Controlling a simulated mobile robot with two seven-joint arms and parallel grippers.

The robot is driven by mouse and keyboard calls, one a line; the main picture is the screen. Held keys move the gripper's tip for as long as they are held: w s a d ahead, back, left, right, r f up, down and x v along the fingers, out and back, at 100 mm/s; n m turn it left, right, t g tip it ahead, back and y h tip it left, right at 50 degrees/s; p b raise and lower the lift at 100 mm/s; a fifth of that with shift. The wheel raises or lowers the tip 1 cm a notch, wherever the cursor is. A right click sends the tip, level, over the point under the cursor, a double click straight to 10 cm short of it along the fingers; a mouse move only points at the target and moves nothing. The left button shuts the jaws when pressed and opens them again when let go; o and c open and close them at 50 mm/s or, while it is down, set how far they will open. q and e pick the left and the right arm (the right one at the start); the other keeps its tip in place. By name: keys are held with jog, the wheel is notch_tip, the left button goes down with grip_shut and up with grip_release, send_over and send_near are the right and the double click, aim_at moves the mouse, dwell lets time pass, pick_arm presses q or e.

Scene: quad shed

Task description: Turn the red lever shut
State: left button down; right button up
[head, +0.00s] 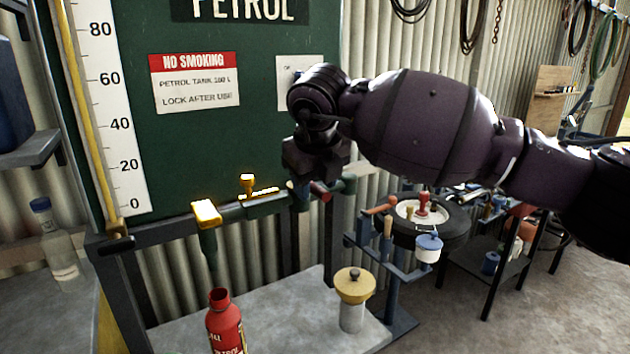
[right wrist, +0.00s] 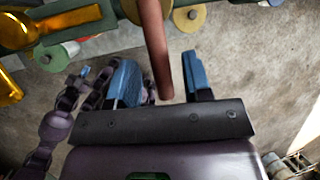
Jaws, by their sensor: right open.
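The red lever (head: 321,191) sticks out from the green pipe under the green tank board in the head view, partly hidden by my right gripper. In the right wrist view the lever (right wrist: 155,50) is a dull red bar coming down from the top. Its free end lies between the two blue fingers of my right gripper (right wrist: 162,85), with a gap on each side. The gripper is open. In the head view its fingertips are mostly hidden at the lever. My left gripper is not in the head view; purple arm links of mine show at the left of the wrist view, too unclear to read.
Yellow handles (head: 206,213) sit on the pipe to the left. Below, a red bottle (head: 226,322) and a yellow-topped container (head: 353,287) stand on a grey shelf (head: 290,305).

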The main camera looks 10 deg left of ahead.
jog(key=shift+s+r, duration=0.1)
jog(key=shift+r, duration=0.15)
jog(key=v, duration=1)
jog(key=shift+s+r, duration=0.1)
